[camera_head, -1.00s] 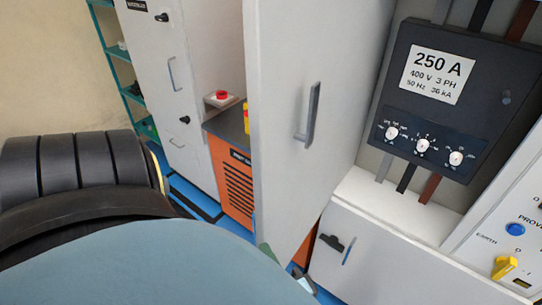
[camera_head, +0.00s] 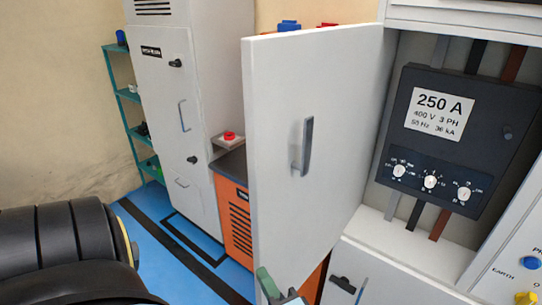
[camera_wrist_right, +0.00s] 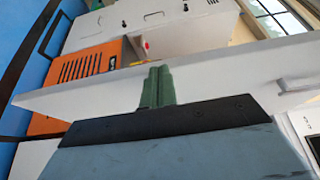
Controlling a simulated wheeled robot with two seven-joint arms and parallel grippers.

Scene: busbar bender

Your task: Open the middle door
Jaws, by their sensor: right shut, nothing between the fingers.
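The middle door (camera_head: 290,130) is a light grey panel with a grey bar handle (camera_head: 302,147). It stands swung out from the cabinet, with the compartment behind it exposed. Inside is a black breaker unit (camera_head: 455,140) labelled 250 A. My right gripper (camera_head: 266,284) shows its green fingers at the door's lower free edge. In the right wrist view, its green fingers (camera_wrist_right: 157,84) are shut together with nothing between them, and lie against or very near the door panel (camera_wrist_right: 100,98). Contact is unclear. My left gripper is out of view.
A lower door with a black latch (camera_head: 342,284) is below the compartment. A panel with a blue button (camera_head: 531,263) is at right. Behind the middle door are an orange cabinet (camera_head: 235,215), a tall grey cabinet (camera_head: 170,110) and a teal shelf (camera_head: 125,95). Blue floor (camera_head: 150,235) is clear at left.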

